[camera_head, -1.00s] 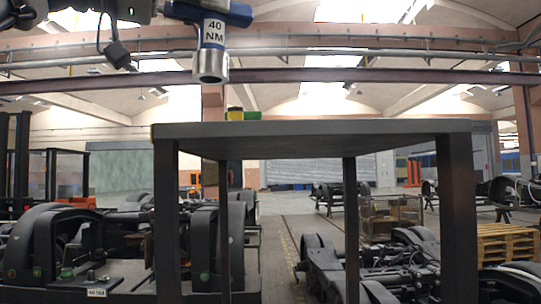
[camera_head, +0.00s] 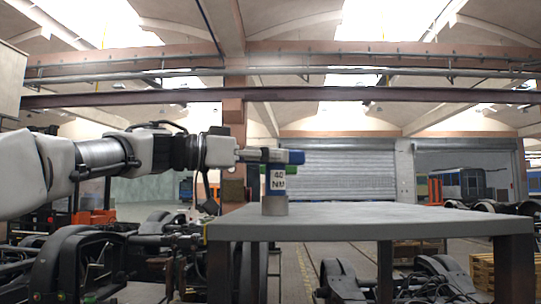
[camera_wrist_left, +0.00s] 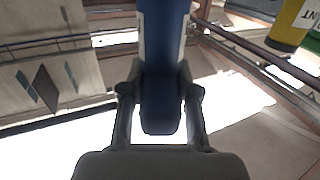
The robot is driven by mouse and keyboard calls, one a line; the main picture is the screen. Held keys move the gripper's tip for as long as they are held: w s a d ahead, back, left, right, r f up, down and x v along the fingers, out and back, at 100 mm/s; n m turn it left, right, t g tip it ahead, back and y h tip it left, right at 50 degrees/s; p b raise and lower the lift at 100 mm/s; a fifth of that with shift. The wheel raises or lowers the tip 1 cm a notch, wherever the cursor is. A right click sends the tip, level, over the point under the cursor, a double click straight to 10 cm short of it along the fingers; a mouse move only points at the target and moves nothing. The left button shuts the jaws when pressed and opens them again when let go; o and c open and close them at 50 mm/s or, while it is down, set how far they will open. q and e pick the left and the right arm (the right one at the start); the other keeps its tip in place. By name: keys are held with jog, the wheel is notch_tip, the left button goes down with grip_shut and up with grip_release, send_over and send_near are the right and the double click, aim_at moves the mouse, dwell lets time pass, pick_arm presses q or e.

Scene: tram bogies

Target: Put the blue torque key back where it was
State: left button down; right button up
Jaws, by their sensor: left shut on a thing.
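The blue torque key (camera_head: 278,168) has a white "40 NM" label and a silver lower end. It hangs upright in the head view, its lower end against the left part of the grey table top (camera_head: 380,222); I cannot tell if it touches. My left gripper (camera_head: 262,156) is shut on the key's blue upper part, reaching in from the left. In the left wrist view the blue key (camera_wrist_left: 160,55) lies between the two fingers (camera_wrist_left: 160,105). My right gripper is not in view.
A yellow tool (camera_wrist_left: 293,20) with a green band shows at the upper right of the left wrist view. The visible table top right of the key is clear. Bogies (camera_head: 85,255) stand left of the table, pallets (camera_head: 483,272) to the right.

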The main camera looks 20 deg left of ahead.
pick_arm(q)
jog(key=shift+s+d+r, duration=0.1)
jog(key=shift+d+r, duration=0.1)
jog(key=shift+d, duration=0.25)
jog(key=shift+a+f, duration=0.1)
jog(key=shift+a, duration=0.05)
jog(key=c, duration=0.8)
grip_release()
jog(key=shift+a+f, duration=0.15)
jog(key=shift+a, duration=0.3)
jog(key=shift+c, duration=0.2)
jog(key=shift+d, duration=0.3)
jog(key=shift+r, duration=0.2)
jog(key=b+v, duration=0.7)
jog(key=v, duration=0.5)
jog(key=shift+a, duration=0.15)
